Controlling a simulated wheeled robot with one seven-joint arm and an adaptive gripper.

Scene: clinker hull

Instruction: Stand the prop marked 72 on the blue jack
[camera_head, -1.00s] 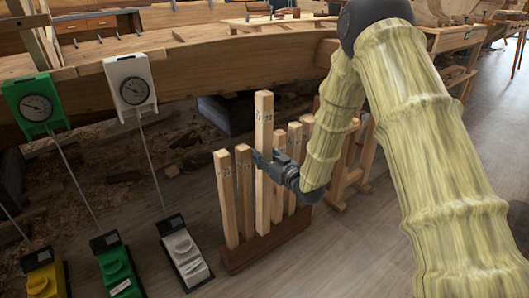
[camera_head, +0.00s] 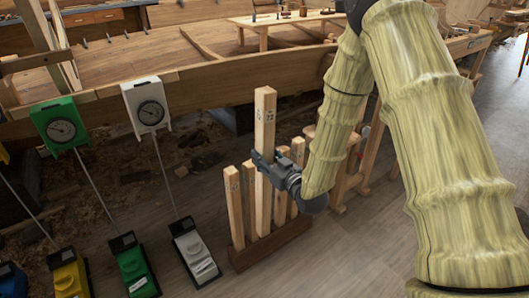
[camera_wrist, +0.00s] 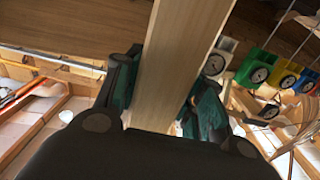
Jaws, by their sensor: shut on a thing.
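A tall pale wooden prop (camera_head: 264,120) stands upright in my gripper (camera_head: 264,166), its top well above the other props. The mark near its top is too small to read surely. My gripper is shut on it around mid-height; in the wrist view the prop (camera_wrist: 170,70) runs between the two fingers (camera_wrist: 155,105). Its lower end is over or just within the dark rack (camera_head: 270,248); I cannot tell which. The blue jack (camera_head: 12,281) is at the lower left edge, partly cut off. A blue dial panel (camera_wrist: 289,77) shows in the wrist view.
Several shorter props (camera_head: 233,205) stand in the rack around the held one. A yellow jack (camera_head: 70,280), a green jack (camera_head: 134,270) and a white jack (camera_head: 194,252) lie between rack and blue jack. Dial panels on rods and the wooden hull (camera_head: 220,85) stand behind.

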